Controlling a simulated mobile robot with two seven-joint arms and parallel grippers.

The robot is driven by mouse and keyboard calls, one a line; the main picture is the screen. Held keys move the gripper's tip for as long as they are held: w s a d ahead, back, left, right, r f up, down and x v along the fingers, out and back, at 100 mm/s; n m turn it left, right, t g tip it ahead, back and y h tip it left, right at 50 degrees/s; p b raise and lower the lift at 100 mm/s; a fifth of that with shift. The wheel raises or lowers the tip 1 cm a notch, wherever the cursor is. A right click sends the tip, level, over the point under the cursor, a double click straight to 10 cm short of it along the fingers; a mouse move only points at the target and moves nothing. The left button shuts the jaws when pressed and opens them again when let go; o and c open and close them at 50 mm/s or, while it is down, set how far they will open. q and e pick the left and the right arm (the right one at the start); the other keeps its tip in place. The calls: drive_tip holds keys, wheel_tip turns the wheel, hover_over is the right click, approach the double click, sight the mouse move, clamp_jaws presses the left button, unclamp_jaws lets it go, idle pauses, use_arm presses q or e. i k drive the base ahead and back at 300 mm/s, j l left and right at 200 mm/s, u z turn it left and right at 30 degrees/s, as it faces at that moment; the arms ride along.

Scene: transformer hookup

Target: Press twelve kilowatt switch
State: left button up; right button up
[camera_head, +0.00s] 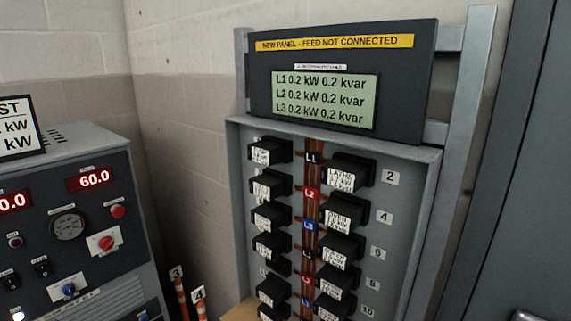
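No switch here can be read as twelve kilowatt. The dark control console (85,262) at the left carries two small black toggle switches, one at the left (10,281) and one beside it (42,267). Their labels are too small to read. The console also has a red rotary knob (106,243), a blue knob (69,290), a red button (118,211) and a lit white button (17,314) at the bottom edge. A sign (17,125) on top is cut off and shows "ST" and "kW" twice. Neither of my grippers is in view.
An open grey breaker panel (400,215) holds two columns of black breakers with small labels. A screen (325,97) above reads 0.2 kW on L1, L2 and L3, under a yellow "feed not connected" strip (335,43). Orange cable ends (182,298) stand between console and panel.

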sight(43, 269)
drive_tip(key=u, duration=1.6)
drive_tip(key=k+j, duration=0.1)
drive_tip(key=j, duration=0.2)
